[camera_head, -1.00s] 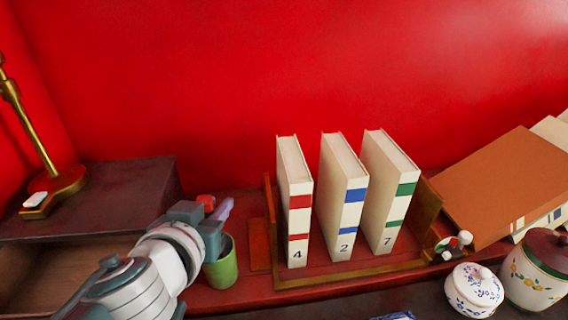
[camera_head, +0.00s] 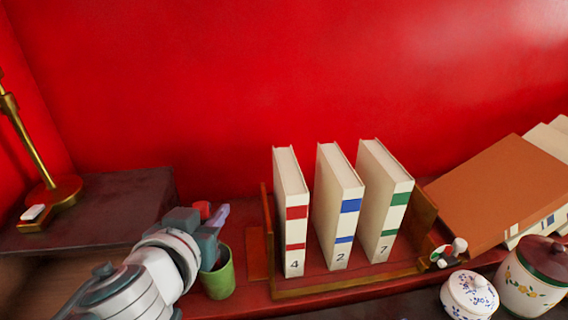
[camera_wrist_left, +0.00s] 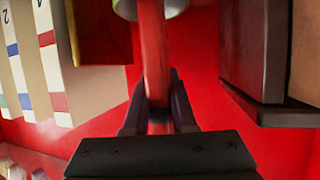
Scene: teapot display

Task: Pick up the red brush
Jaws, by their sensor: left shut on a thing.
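The red brush (camera_wrist_left: 155,45) shows in the left wrist view as a long red handle running from the green cup (camera_wrist_left: 150,8) down between the fingers. My left gripper (camera_wrist_left: 158,95) is shut on it. In the head view, a small red end of the brush (camera_head: 202,208) shows just behind my left gripper (camera_head: 207,240), above the green cup (camera_head: 220,277). The lower end of the brush is hidden by the cup. My right gripper is in neither view.
A wooden rack (camera_head: 350,284) with three numbered books is to the right. A dark cabinet (camera_head: 110,205) with a brass lamp (camera_head: 60,190) is to the left. White jars (camera_head: 470,297) stand at the front right.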

